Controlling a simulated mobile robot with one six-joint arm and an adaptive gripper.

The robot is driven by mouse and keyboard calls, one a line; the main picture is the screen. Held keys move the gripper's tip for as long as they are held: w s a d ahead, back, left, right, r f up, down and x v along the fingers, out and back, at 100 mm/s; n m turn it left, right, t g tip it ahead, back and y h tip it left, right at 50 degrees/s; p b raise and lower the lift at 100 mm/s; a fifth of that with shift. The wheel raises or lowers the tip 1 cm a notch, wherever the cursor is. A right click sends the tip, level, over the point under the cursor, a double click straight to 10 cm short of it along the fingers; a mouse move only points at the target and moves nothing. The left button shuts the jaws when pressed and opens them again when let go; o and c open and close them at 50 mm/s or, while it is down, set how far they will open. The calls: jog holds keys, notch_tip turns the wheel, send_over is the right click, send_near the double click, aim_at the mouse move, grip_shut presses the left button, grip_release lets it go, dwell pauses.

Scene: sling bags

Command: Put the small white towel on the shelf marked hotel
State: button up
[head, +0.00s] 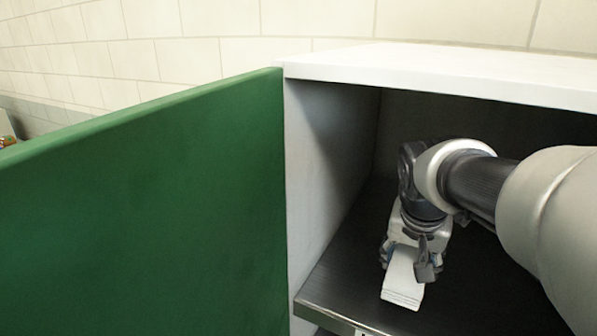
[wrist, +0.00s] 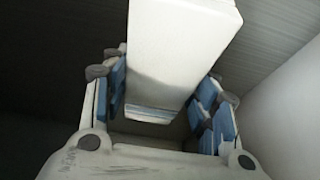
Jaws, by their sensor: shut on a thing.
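The small white towel (head: 402,284) is folded into a narrow block. My gripper (head: 411,262) is shut on it, inside the open cabinet and over the dark shelf (head: 345,285). In the wrist view the towel (wrist: 183,45) sits between the blue-padded fingers of my gripper (wrist: 158,78) and extends away from them. I cannot tell whether the towel touches the shelf. A pale label (head: 367,332) on the shelf's front edge is cut off by the bottom of the head view, so its wording is not readable.
A green door or panel (head: 150,210) stands left of the cabinet. The cabinet's white side wall (head: 308,180) is left of my arm, and its white top (head: 450,70) is above it. Bare shelf shows on both sides of the towel. Small items at the far left are unclear.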

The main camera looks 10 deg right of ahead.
jog(key=shift+w+d, duration=0.2)
jog(key=shift+w, duration=0.15)
jog(key=shift+s+a+x, duration=0.1)
jog(key=shift+s+x, duration=0.05)
jog(key=shift+x, duration=0.7)
jog(key=shift+s+a+x, duration=0.15)
jog(key=shift+x, duration=0.7)
jog(key=shift+f, duration=0.35)
jog(key=o, duration=1.1)
